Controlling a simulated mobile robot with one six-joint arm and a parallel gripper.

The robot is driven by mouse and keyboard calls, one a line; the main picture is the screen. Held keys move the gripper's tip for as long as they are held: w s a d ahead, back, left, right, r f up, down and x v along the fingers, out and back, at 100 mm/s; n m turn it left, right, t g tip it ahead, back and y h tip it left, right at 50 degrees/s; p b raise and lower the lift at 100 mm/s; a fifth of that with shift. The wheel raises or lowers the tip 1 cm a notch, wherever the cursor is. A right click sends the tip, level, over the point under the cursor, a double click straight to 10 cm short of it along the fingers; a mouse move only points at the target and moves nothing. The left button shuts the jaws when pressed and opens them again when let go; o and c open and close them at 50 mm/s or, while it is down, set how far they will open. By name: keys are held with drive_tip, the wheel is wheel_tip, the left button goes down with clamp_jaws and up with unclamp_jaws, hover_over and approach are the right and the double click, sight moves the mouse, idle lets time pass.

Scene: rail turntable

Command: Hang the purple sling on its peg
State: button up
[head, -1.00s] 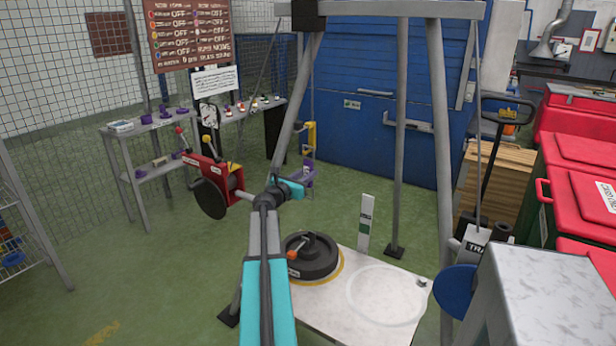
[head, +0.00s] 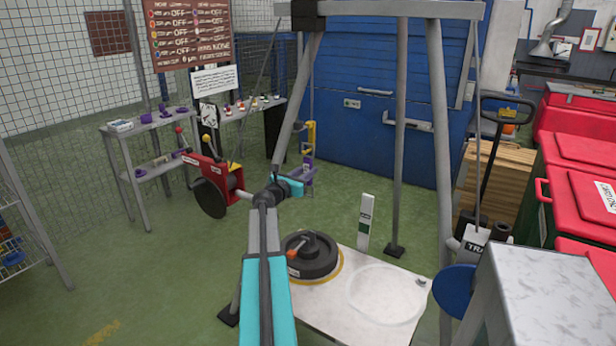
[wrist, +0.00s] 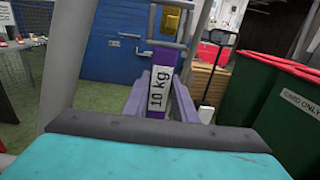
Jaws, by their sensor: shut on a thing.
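The purple sling (wrist: 155,98) is a wide strap with a white "10 kg" label, upright just beyond my gripper in the wrist view. In the head view the sling (head: 308,176) shows as a small purple shape past my gripper (head: 296,186), below a yellow piece (head: 311,133). A yellow piece (wrist: 165,60) also shows right behind the top of the sling in the wrist view. I cannot make out the sling's peg.
Grey frame legs (head: 441,150) stand around a white base plate (head: 335,315) with a black weight (head: 312,262). A red winch (head: 207,172) is on the left. A shelf table (head: 130,130), blue door (head: 375,120) and red-lidded bins (head: 585,185) stand farther off.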

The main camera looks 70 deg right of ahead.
drive_tip(key=shift+a, duration=0.2)
drive_tip(key=b+v, duration=0.1)
drive_tip(key=v, duration=0.7)
drive_tip(key=shift+a, duration=0.2)
idle(1.6)
drive_tip(key=shift+w, duration=0.2)
